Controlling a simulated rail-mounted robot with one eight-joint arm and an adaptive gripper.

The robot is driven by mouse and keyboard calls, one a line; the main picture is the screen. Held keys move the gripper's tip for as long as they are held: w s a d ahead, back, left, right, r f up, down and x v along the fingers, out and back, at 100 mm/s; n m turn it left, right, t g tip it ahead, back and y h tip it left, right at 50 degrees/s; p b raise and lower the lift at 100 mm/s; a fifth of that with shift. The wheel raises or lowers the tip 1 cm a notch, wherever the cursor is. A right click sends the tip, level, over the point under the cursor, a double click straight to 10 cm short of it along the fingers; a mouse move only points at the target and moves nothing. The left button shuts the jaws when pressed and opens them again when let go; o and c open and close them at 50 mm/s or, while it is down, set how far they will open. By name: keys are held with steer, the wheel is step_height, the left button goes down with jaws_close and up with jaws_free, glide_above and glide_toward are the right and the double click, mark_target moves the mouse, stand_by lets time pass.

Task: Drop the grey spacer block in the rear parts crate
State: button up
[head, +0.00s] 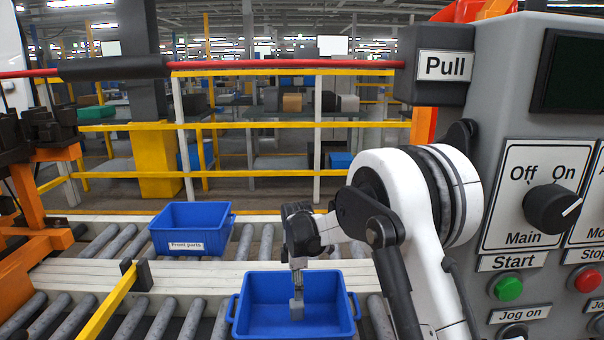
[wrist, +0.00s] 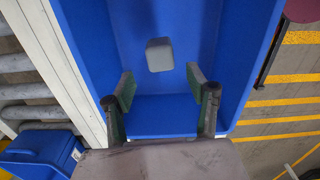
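The grey spacer block (wrist: 160,55) is inside a blue crate (wrist: 262,40), beyond my fingertips and apart from them in the wrist view. In the head view the block (head: 297,309) shows low inside this near crate (head: 252,328), below my gripper (head: 298,283). I cannot tell whether it rests on the crate floor. My gripper (wrist: 161,90) is open, with a clear gap between its two fingers, and points down into the crate. No label shows on this crate. The other blue crate (head: 205,222), labelled "Front parts", stands farther back to the left.
Both crates stand on roller conveyors (head: 140,317) parted by a pale rail (head: 180,278). A yellow bar (head: 105,313) lies left of the near crate. A grey control panel (head: 525,180) with knobs and buttons is close on the right. A red line (head: 270,72) runs across above.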

step_height(320, 180, up, 12)
stand_by(0.8)
